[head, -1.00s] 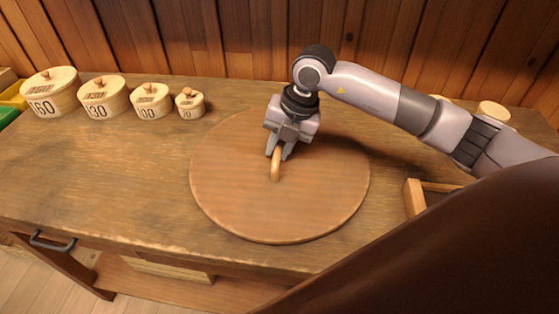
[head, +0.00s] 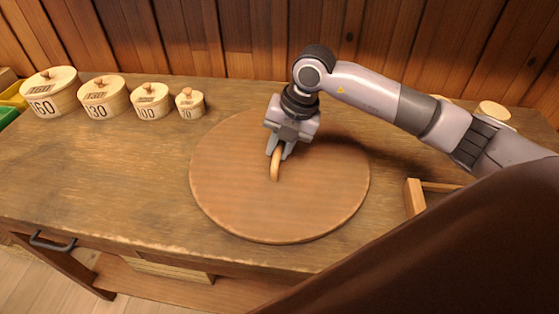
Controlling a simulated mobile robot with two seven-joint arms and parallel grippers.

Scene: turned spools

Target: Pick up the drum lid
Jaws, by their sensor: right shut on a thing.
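My right gripper (head: 277,152) comes down from above and behind the handle. Its fingers are shut on the far upper part of the handle. The near part of the handle stays visible below the fingers. I cannot make out a gap between the lid and the bench. My left gripper is not in view.
Lidded wooden pots marked with numbers, such as the "160" pot (head: 52,92), stand at the back left. A wooden frame or tray edge (head: 414,196) is right of the lid. A small wooden piece (head: 494,110) is at the back right. The bench (head: 110,180) is clear on the left.

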